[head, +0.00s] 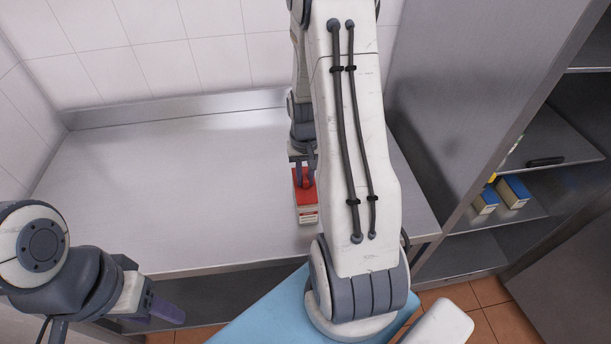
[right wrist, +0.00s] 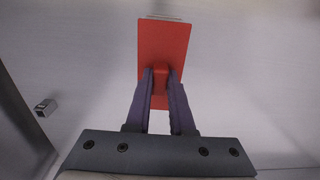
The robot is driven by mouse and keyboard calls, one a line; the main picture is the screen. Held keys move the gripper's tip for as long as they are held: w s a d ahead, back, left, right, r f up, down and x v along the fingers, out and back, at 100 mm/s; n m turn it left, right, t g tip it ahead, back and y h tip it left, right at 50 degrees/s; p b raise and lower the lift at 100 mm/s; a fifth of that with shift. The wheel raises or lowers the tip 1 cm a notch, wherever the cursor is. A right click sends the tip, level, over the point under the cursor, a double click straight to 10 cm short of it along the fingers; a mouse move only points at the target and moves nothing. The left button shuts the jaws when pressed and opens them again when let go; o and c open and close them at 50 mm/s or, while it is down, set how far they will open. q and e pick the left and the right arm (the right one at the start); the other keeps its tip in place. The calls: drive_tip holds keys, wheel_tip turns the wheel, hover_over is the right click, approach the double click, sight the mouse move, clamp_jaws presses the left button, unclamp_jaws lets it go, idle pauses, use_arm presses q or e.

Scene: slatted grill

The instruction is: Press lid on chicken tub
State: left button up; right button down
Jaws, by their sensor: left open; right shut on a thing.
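The chicken tub (head: 308,217) is a small pale box with a printed front, standing on the steel worktop near its right end. The red lid (head: 304,194) lies over its top; whether it is fully seated I cannot tell. My right gripper (head: 304,182) comes down from above, its upper part hidden by my arm. In the right wrist view its purple fingers are shut on the raised red handle of the lid (right wrist: 165,45). A thin pale strip of the tub (right wrist: 164,17) shows past the lid's far edge. My left gripper (head: 165,312) is open and empty, at lower left before the worktop.
The steel worktop (head: 180,190) is bare left of the tub. Tiled walls stand behind and left. At right, a metal shelf unit (head: 530,215) holds blue-topped boxes (head: 512,192) and a dark object (head: 546,161). A small metal piece (right wrist: 46,107) shows at left in the right wrist view.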

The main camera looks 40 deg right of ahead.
drive_tip(key=shift+f+b, duration=0.7)
drive_tip(key=shift+f, duration=0.3)
drive_tip(key=c, duration=0.7)
unclamp_jaws()
drive_tip(key=shift+r, duration=0.1)
wheel_tip(320, 180, up, 10)
drive_tip(key=shift+r+b, duration=0.2)
drive_tip(key=shift+b, duration=0.55)
drive_tip(key=s+a+r+n+b, duration=0.15)
drive_tip(key=a+n, duration=0.35)
drive_tip(key=a, duration=1.2)
drive_tip(key=s+a+n+y+b, duration=0.1)
drive_tip(key=s+a+n, duration=0.7)
drive_tip(key=s+a, duration=0.5)
drive_tip(key=shift+s+a+r+n, duration=0.2)
drive_tip(key=shift+s+a+n, duration=0.15)
drive_tip(key=shift+s, duration=0.5)
